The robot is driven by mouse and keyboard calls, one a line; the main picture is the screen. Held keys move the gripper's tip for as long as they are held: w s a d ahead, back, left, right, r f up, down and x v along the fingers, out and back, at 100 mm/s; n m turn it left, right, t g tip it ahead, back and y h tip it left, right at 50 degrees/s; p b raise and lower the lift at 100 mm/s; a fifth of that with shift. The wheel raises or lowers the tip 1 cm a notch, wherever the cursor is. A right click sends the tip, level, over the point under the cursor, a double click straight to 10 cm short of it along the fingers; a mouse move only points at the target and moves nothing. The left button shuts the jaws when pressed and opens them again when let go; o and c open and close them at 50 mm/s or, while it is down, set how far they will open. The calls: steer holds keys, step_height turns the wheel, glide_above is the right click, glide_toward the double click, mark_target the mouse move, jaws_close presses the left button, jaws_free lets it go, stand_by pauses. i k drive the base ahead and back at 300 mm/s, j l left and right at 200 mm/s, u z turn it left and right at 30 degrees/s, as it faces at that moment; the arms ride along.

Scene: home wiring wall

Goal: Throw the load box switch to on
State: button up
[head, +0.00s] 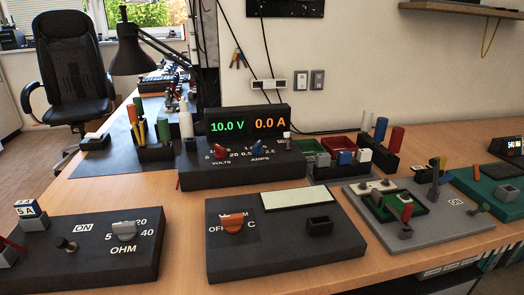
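The load box (140,266) is a dark grey box at the front left of the wooden bench, with an OHM dial. Its grey dial knob (124,230) sits among the marks 5, 20 and 40. Its switch (66,244) is a small dark lever to the left of the dial. The white ON label (83,228) is just above and to the right of the lever. The lever's tip seems to lean left, away from the label, but it is too small to be sure. My gripper is not in view.
A 5 A block (26,212) stands at the load box's left end. The power supply (240,168), reading 10.0 V and 0.0 A, stands behind. Bare bench (185,222) separates the two front boxes.

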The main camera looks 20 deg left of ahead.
mark_target(60, 241)
steer(key=u, duration=2.45)
